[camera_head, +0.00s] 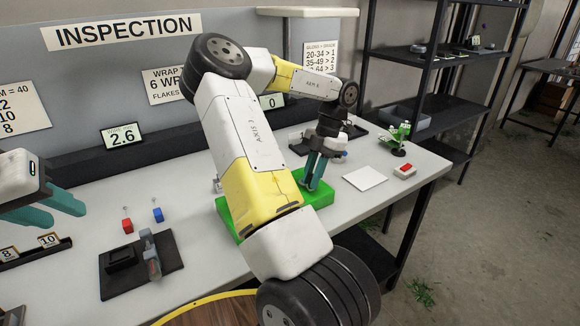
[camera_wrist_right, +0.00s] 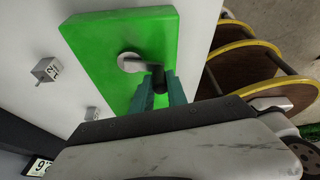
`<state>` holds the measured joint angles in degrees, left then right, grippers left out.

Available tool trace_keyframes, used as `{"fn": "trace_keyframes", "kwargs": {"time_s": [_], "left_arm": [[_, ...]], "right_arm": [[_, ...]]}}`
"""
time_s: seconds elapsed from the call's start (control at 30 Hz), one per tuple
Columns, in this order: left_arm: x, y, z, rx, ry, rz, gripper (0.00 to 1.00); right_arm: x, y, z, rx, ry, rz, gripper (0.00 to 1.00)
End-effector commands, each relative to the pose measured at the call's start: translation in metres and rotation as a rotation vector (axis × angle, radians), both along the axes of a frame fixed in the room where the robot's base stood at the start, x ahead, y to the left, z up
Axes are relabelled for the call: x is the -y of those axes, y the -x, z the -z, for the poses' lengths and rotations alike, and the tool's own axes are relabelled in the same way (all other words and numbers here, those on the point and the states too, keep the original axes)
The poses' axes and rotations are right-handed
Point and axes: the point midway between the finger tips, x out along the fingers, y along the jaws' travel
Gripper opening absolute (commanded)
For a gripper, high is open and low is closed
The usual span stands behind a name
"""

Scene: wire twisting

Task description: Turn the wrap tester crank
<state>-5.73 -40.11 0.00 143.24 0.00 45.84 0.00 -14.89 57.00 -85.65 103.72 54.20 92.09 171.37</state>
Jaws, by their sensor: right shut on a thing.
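The wrap tester is a bright green block (camera_head: 318,195) on the bench, partly hidden behind my right arm. In the right wrist view its green plate (camera_wrist_right: 110,50) carries a round silver hub (camera_wrist_right: 131,62) with a crank and a dark upright handle (camera_wrist_right: 158,77). My right gripper (camera_head: 313,172) points down over the block. In the right wrist view its teal fingers (camera_wrist_right: 160,92) stand on both sides of the dark handle, shut on it. My left gripper (camera_head: 50,204) is at the far left, above the bench, with its teal fingers apart and nothing between them.
A white card (camera_head: 365,178) and a red-topped box (camera_head: 404,171) lie to the right. Large wooden spools (camera_wrist_right: 255,65) stand below the bench edge.

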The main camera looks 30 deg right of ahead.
Motion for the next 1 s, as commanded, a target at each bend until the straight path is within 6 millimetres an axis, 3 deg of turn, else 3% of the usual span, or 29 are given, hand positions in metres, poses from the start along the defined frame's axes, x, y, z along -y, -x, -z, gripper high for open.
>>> {"fn": "trace_keyframes", "kwargs": {"time_s": [0.4, 0.97, 1.0], "left_arm": [[0.0, 0.0, 0.0, 0.0, 0.0, 0.0, 0.36], [0.0, 0.0, 0.0, 0.0, 0.0, 0.0, 0.36], [0.0, 0.0, 0.0, 0.0, 0.0, 0.0, 0.36]], "right_arm": [[-0.0072, -0.0003, 0.0017, -0.004, 0.0, 0.167, 0.0], [-0.0088, -0.0011, 0.0013, -0.003, -0.003, 0.191, 0.0], [-0.0088, -0.0011, 0.0013, -0.002, -0.003, 0.19, 0.24]]}}
